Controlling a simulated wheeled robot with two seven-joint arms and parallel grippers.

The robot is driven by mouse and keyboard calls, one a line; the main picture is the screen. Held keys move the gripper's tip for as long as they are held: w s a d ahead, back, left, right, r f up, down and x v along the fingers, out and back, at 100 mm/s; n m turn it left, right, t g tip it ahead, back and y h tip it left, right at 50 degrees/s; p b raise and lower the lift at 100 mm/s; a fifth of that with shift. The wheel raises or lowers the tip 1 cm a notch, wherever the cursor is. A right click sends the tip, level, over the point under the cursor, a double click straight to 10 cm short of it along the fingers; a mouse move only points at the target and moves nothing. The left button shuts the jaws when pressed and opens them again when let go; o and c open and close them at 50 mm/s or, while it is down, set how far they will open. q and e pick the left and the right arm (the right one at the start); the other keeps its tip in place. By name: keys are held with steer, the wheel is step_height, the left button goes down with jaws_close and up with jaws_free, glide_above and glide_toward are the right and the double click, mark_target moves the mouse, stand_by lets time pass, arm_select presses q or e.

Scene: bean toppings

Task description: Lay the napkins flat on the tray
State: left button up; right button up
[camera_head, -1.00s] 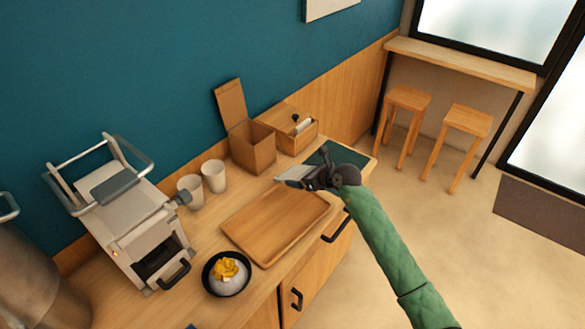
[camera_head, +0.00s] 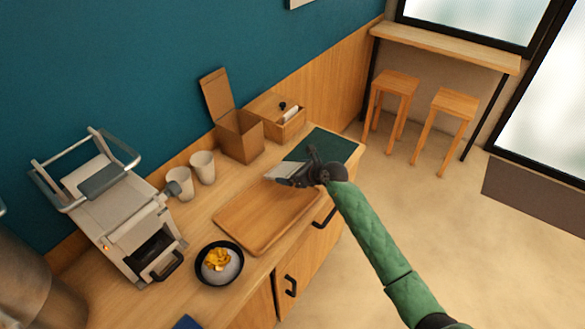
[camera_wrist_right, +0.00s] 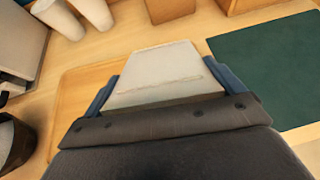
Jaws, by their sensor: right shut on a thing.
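The wooden tray (camera_head: 262,222) lies flat on the counter, and its rim also shows in the right wrist view (camera_wrist_right: 68,100). My right gripper (camera_head: 286,176) is shut on a pale napkin (camera_wrist_right: 158,72), above the far end of the tray. My left gripper is out of view.
A dark green mat (camera_head: 328,146) lies right of the tray. An open cardboard box (camera_head: 240,138), a wooden box (camera_head: 276,120) and two cups (camera_head: 203,167) stand behind. A black bowl (camera_head: 219,264) sits left, near a grey machine (camera_head: 125,222).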

step_height(320, 180, down, 2)
steer(key=shift+f+b, duration=0.1)
steer(key=shift+b, duration=0.6)
steer(key=shift+f+b, duration=0.55)
steer(key=shift+f, duration=0.15)
steer(key=o, duration=0.6)
steer(key=shift+s+d+r+p, duration=0.3)
steer(key=shift+d+r+p, duration=0.05)
steer(key=shift+r+p, duration=0.2)
steer(key=shift+s+d+r+p, duration=0.3)
steer(key=shift+r+p, duration=0.15)
steer(key=shift+r, duration=0.1)
steer(key=s+d+r, duration=0.2)
steer(key=d+r, duration=0.1)
steer(key=r, duration=0.1)
steer(key=shift+s+r, duration=0.15)
steer(key=shift+s, duration=0.25)
